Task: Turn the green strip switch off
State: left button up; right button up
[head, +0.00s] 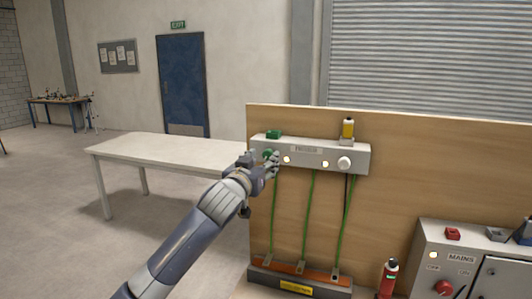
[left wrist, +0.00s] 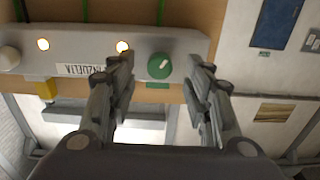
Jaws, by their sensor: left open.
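The grey strip (head: 305,152) is fixed on an upright wooden board. Its green switch (left wrist: 160,66) is a round knob with a pale diagonal mark, at the strip's left end in the head view. A green block (head: 273,134) sits on the strip's top edge above it. My left gripper (head: 270,163) is in front of the green switch and partly hides it in the head view. In the left wrist view my left gripper (left wrist: 163,75) is open, with a finger on either side of the switch; whether they touch it I cannot tell. My right gripper is not in view.
A white knob (head: 344,162) and a yellow block (head: 348,128) are at the strip's other end. Two lit lamps lie between the knobs. Green cables hang below to a lower bar. A mains box (head: 460,262) and red bottle (head: 388,279) stand lower right. A white table (head: 165,150) is left.

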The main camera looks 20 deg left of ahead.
aim_at(267, 157)
pick_arm(q)
jog(key=shift+w+p, duration=0.45)
jog(key=shift+w, duration=1.2)
jog(key=c, duration=1.1)
